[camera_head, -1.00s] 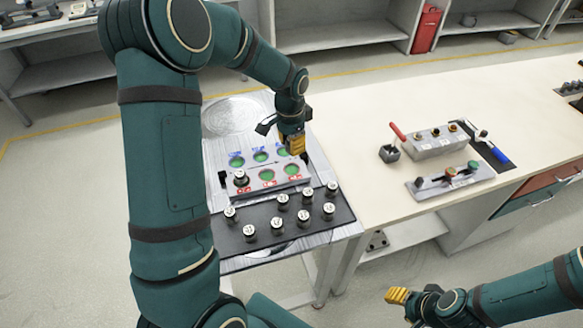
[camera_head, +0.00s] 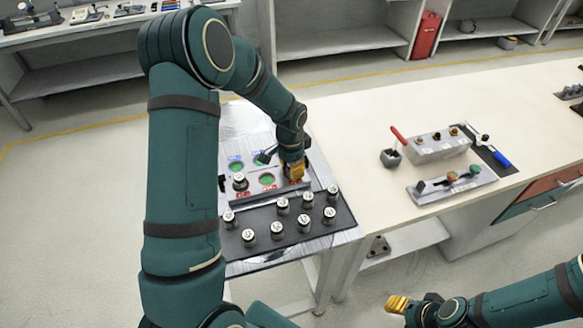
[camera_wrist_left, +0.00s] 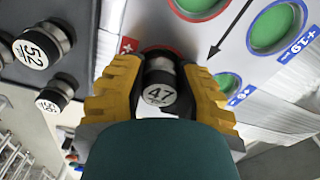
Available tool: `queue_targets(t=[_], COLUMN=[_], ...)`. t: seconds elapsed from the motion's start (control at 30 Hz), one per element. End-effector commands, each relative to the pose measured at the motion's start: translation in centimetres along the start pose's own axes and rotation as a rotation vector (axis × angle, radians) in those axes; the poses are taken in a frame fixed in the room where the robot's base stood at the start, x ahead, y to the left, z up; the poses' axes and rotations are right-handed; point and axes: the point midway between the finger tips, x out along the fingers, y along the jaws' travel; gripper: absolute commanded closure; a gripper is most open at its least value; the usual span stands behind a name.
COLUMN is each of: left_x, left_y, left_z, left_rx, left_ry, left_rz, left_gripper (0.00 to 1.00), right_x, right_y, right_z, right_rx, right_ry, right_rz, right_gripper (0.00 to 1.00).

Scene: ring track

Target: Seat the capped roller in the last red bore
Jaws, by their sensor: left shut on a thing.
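My left gripper (camera_head: 293,172) is shut on a roller with a white cap marked 47 (camera_wrist_left: 158,93), shown between the yellow fingers (camera_wrist_left: 157,90) in the left wrist view. The roller is over the rightmost red-ringed bore of the bore plate (camera_head: 252,197); part of that red ring (camera_wrist_left: 152,48) shows behind it. I cannot tell whether the roller's end is inside the bore. The middle red bore (camera_head: 267,180) is empty and green inside. Another capped roller (camera_head: 240,182) stands in the left red bore. My right gripper (camera_head: 397,303) is low at the right, apart from everything.
Several capped rollers (camera_head: 304,223) stand on a black mat (camera_head: 262,238) in front of the plate. Blue-ringed bores (camera_head: 235,163) lie behind the red row.

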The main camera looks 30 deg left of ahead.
Motion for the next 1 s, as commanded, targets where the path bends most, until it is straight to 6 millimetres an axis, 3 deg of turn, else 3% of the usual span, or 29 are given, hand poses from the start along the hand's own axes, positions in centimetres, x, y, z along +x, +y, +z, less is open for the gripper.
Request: queue_targets(t=[0.03,0.07,0.1,0.43,0.57,1.0], left_x=[0.3,0.2,0.2,0.0,-0.9,-9.4], left_y=[0.0,0.0,0.0,0.0,0.0,0.0], left_z=[0.0,0.0,0.0,0.0,0.0,-0.1], left_rx=[0.000,0.000,0.000,0.000,0.000,0.000], left_ry=[0.000,-0.001,-0.001,-0.001,0.001,0.002], left_rz=[0.000,0.000,0.000,0.000,-0.001,-0.002], left_gripper=[1.00,0.56,0.42,0.42,0.42,0.42], right_x=[0.2,0.1,0.1,0.0,-0.2,-1.4], right_y=[0.1,0.1,0.0,0.0,-0.1,-0.5], right_z=[0.1,0.1,0.1,0.0,-0.1,-0.6], right_rx=[0.000,0.000,0.000,0.000,0.001,0.004], right_ry=[-0.001,-0.001,-0.001,-0.001,0.001,0.013], right_rz=[0.000,0.000,0.000,0.000,0.000,0.001], right_gripper=[0.53,0.53,0.53,0.53,0.53,0.53])
